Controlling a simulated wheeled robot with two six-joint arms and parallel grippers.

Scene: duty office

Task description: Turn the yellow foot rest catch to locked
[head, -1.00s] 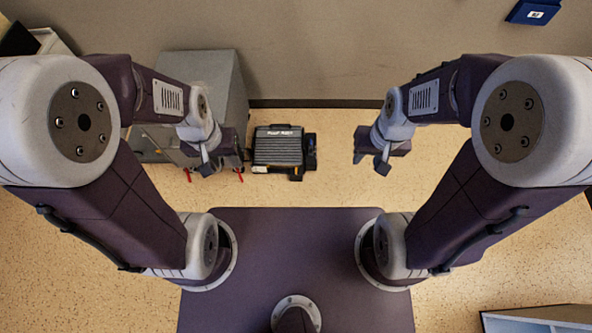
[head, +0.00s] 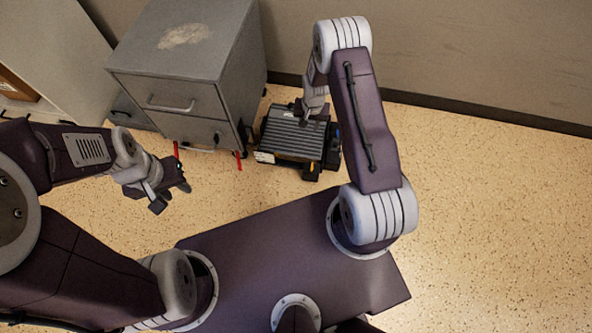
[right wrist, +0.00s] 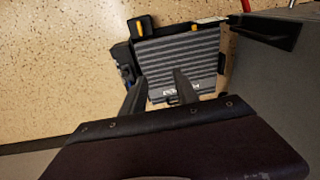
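The foot rest, a black unit with a grey ribbed plate (head: 293,137), lies on the floor by the wall. It also shows in the right wrist view (right wrist: 178,62). The small yellow catch (right wrist: 139,28) is on a black block at its upper left corner there. In the head view a yellow speck shows at the near right corner; its setting is too small to read. My right gripper (right wrist: 160,88) is open and empty above the plate's lettered edge, apart from the catch. My left gripper (head: 171,197) looks open and empty over the floor, left of the foot rest.
A grey drawer cabinet (head: 185,70) stands close left of the foot rest, with red-tipped parts (head: 238,160) low at its front. The wall (head: 450,50) runs behind. The floor (head: 470,190) to the right is clear.

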